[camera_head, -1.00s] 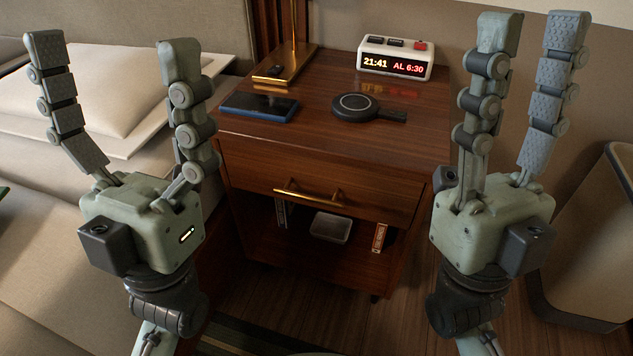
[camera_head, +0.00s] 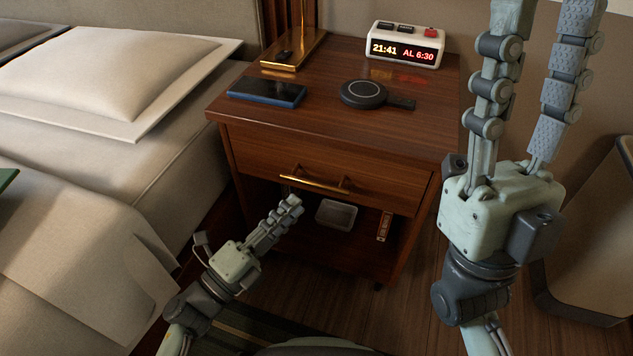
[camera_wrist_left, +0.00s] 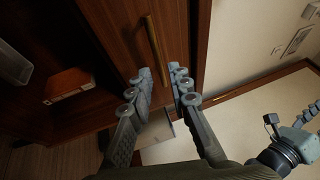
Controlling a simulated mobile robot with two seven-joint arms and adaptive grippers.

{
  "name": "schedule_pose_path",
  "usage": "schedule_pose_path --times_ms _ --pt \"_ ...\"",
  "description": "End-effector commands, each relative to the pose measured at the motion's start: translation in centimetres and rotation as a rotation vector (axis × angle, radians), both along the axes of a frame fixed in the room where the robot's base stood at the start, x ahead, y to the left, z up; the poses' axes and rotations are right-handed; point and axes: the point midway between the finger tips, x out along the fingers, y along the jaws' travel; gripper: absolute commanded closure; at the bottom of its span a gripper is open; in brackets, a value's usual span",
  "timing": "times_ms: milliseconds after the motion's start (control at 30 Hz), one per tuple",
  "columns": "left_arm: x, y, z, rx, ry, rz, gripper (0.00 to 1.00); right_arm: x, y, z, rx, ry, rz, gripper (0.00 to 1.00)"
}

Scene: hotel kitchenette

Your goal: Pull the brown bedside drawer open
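The brown bedside drawer (camera_head: 385,183) is the wooden front under the nightstand top and looks shut. Its brass bar handle (camera_head: 315,184) runs across the middle; it also shows in the left wrist view (camera_wrist_left: 153,45). My left gripper (camera_head: 291,205) is low in front of the nightstand, its fingertips just below and left of the handle in the head view. In the left wrist view its two fingers (camera_wrist_left: 160,72) stand apart, pointing toward the handle, with nothing seen held between them. My right gripper (camera_head: 545,8) is raised at the right, fingers apart and empty, tips partly cut off.
On the nightstand top (camera_head: 330,120) are a phone (camera_head: 267,92), a round black pad (camera_head: 365,94), a clock (camera_head: 405,45) and a brass lamp base (camera_head: 293,52). The open shelf below holds a clear tray (camera_head: 336,214). A bed (camera_head: 130,170) stands left, a bin (camera_head: 590,240) right.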

Motion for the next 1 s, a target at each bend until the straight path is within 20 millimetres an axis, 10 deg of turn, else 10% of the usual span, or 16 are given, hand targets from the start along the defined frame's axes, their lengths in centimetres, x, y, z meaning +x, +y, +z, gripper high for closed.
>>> schedule_pose_path --times_ms 867,1000 --pt "5.8 -4.9 1.3 0.011 0.0 0.001 0.81 -0.6 -0.2 -0.2 0.011 -0.041 -0.001 0.6" --pt "5.7 -4.9 1.3 0.01 -0.001 0.001 0.95 -0.6 -0.2 -0.2 0.01 -0.042 -0.002 0.6"
